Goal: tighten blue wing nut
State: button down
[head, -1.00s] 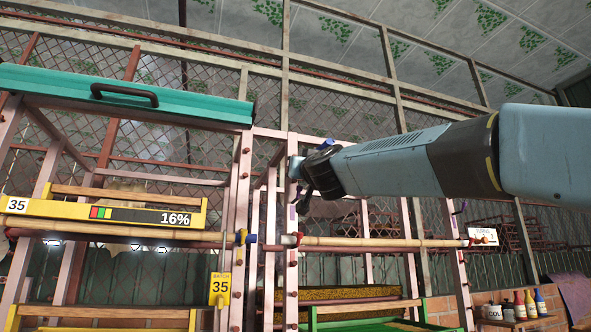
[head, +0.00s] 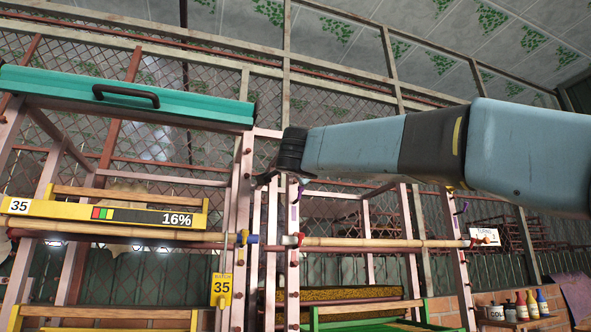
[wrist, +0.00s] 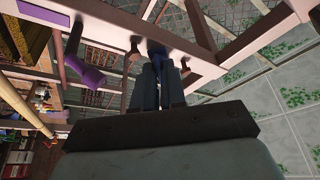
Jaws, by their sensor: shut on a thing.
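My gripper (head: 281,177) is in front of the upper part of the pink rack posts (head: 244,190). In the wrist view its two dark fingers (wrist: 159,74) are closed around a dark blue piece, the blue wing nut (wrist: 156,49), at a pink beam (wrist: 185,47). The wing nut's lower part is hidden between the fingers. In the head view my gripper hides it. I cannot tell how far it is turned.
A bamboo pole (head: 365,242) crosses below my gripper, with blue and yellow fittings (head: 245,238) near its left end. A teal drawer-like panel (head: 180,106) is at upper left. Bottles (head: 530,302) stand at lower right. A purple peg (wrist: 88,77) sticks out in the wrist view.

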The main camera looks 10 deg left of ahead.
jog(key=shift+w+a+f+m+g+h, duration=0.1)
jog(key=shift+m+g+h, duration=0.45)
jog(key=shift+m, duration=1.4)
jog(key=shift+a+m+g+h, duration=0.1)
jog(key=shift+m+g+h, duration=0.45)
jog(key=shift+m, duration=1.4)
jog(key=c, duration=1.2)
grip_release()
jog(key=shift+d, duration=0.1)
jog(key=s+d, duration=0.2)
jog(key=s, duration=1.1)
jog(key=shift+s, duration=0.35)
jog(key=shift+d, duration=0.1)
